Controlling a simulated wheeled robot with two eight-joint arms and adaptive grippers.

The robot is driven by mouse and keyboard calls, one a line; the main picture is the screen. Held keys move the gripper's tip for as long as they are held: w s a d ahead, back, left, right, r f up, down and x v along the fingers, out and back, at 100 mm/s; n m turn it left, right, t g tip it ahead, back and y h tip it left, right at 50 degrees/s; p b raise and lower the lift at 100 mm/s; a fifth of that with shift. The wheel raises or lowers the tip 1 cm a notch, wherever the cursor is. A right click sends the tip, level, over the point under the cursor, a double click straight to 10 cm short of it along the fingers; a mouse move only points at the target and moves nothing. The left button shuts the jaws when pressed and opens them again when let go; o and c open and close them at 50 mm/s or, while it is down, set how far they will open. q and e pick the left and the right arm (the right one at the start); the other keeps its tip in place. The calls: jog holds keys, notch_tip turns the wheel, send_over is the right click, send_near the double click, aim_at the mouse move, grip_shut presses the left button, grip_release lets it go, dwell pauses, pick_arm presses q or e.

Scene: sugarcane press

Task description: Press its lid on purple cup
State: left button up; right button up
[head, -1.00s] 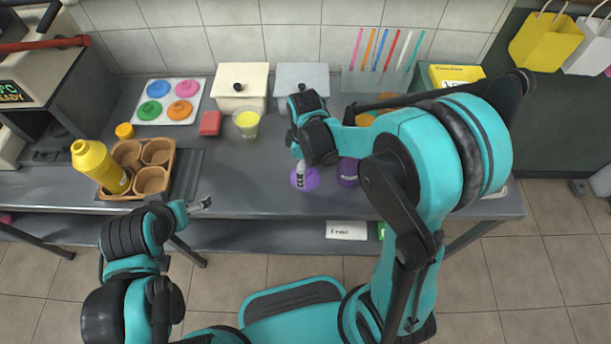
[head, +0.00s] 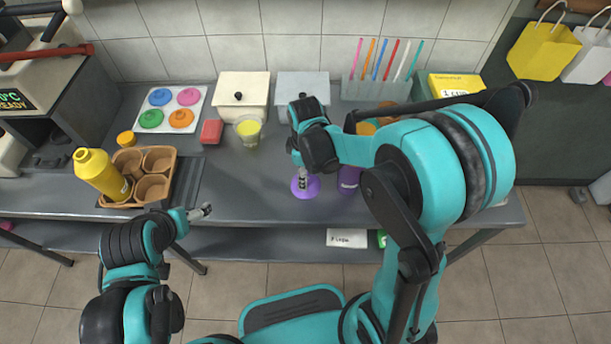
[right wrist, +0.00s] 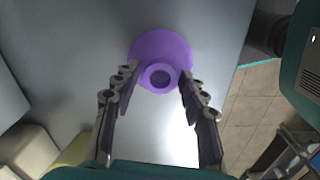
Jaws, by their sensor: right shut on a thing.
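The purple lid (head: 312,190) is a round disc with a raised knob, at the front middle of the counter. In the right wrist view the lid (right wrist: 161,45) lies between the fingertips. My right gripper (head: 303,178) is shut on the lid's knob, one finger at each side in the wrist view (right wrist: 159,79). I cannot tell whether the lid touches the counter. The purple cup (head: 348,180) stands upright just right of the lid, partly hidden by my right arm. My left gripper (head: 202,212) is empty near the counter's front edge; its jaw opening is unclear.
A lid tray (head: 199,97) with several coloured lids, a red block (head: 211,132) and a glass of yellow liquid (head: 248,131) stand behind left. A wooden cup holder (head: 170,190) and yellow bottle (head: 98,172) stand left. The counter between holder and purple lid is clear.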

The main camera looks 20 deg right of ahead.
notch_tip(320, 180, up, 4)
jog(key=shift+r+p, duration=0.1)
jog(key=shift+p, duration=0.9)
jog(key=c, duration=0.3)
pick_arm(q)
notch_tip(320, 180, up, 6)
jog(key=p, duration=0.4)
jog(key=shift+r, duration=0.15)
pick_arm(e)
jog(key=s+d+r, duration=0.5)
jog(key=s+r, duration=0.1)
jog(key=s, duration=0.4)
jog(key=shift+s+d+r, duration=0.15)
jog(key=shift+d, duration=0.1)
pick_arm(q)
jog(key=shift+o, duration=0.3)
jog(key=shift+s, duration=0.1)
